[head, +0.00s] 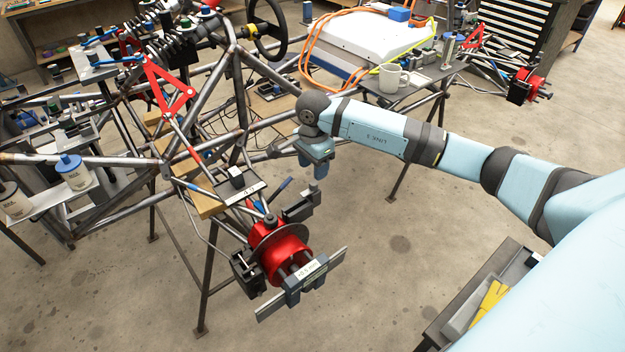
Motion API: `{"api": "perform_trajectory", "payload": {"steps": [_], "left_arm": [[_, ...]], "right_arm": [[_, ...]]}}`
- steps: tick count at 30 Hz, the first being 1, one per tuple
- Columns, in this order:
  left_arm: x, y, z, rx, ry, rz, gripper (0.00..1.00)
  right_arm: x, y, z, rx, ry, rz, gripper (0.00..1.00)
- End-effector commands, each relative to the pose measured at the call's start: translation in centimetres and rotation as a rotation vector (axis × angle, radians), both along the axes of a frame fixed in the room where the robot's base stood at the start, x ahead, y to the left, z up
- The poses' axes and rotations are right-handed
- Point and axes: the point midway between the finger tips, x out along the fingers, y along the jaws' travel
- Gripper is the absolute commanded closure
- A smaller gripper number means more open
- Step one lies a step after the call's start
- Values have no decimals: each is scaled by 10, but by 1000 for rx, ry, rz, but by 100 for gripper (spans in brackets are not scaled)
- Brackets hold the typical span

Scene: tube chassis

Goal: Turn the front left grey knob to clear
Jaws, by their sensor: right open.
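I cannot surely make out the front left grey knob. A small dark grey block (237,179) sits on a labelled plate (252,194) at the chassis corner, and I cannot tell whether it is the knob. Below it is a red hub (287,257) with a disc. A grey bar-shaped tool with a white label (308,268) lies across the hub's face. My right gripper (320,172) points down, open and empty, right of the plate and above the hub, apart from both. My left gripper is out of view.
The tube chassis (203,87) fills the left and centre, with a red wishbone (170,92) and a steering wheel (281,35). A grey tray (470,308) is at lower right. The floor between is clear.

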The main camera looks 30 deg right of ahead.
Motion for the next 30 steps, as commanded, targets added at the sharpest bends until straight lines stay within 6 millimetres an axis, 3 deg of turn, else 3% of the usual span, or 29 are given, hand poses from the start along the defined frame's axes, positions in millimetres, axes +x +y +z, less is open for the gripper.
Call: {"api": "perform_trajectory", "payload": {"steps": [3,9,21,28,30], "left_arm": [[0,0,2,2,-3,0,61],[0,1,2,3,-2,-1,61],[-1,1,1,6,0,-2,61],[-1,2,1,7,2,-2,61],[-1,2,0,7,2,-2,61]], "right_arm": [[-1,1,-24,2,3,0,50],[0,0,-49,1,1,-1,50],[0,0,-57,2,0,0,50],[0,0,-57,2,0,0,99],[0,0,-57,2,0,0,99]]}}
